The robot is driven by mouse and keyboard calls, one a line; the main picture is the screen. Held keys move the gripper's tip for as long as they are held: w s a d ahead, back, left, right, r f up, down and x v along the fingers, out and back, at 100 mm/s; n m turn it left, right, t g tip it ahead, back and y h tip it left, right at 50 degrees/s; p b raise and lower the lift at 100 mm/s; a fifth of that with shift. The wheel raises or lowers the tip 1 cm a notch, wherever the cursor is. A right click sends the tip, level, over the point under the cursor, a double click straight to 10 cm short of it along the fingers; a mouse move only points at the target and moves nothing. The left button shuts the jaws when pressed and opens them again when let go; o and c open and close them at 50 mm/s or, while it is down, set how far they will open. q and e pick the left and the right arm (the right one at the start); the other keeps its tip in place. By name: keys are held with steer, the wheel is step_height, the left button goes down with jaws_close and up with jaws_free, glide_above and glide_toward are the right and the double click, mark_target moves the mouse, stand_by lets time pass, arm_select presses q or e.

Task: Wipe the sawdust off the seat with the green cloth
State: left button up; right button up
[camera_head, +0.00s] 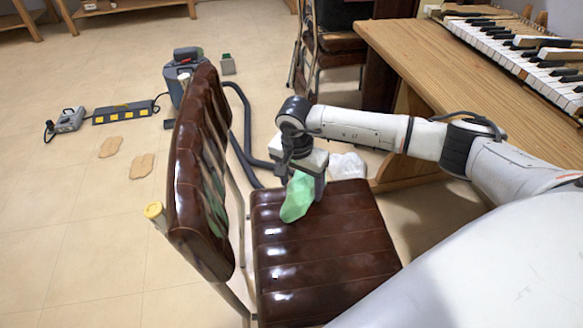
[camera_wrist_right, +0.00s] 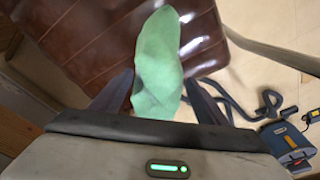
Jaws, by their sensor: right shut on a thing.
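The seat (camera_head: 325,255) is glossy dark brown with ribbed padding, on a chair whose backrest (camera_head: 195,170) stands at its left. The green cloth (camera_head: 298,196) hangs bunched from my right gripper (camera_head: 307,180) at the far left part of the seat. My right gripper is shut on the cloth. In the right wrist view the cloth (camera_wrist_right: 158,65) sits between the fingers, with the seat (camera_wrist_right: 85,35) behind it. I cannot tell whether the cloth touches the seat. No sawdust is clearly visible on the seat. My left gripper is not in view.
A wooden bench (camera_head: 450,75) with a piano keyboard (camera_head: 520,50) stands at the right. A vacuum cleaner (camera_head: 183,72) with a dark hose (camera_head: 240,130) is behind the chair. A power strip (camera_head: 122,112) lies on the floor. A white crumpled thing (camera_head: 347,166) lies beyond the seat.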

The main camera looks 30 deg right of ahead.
steer(key=shift+r+p, duration=1.35)
steer(key=shift+r, duration=0.75)
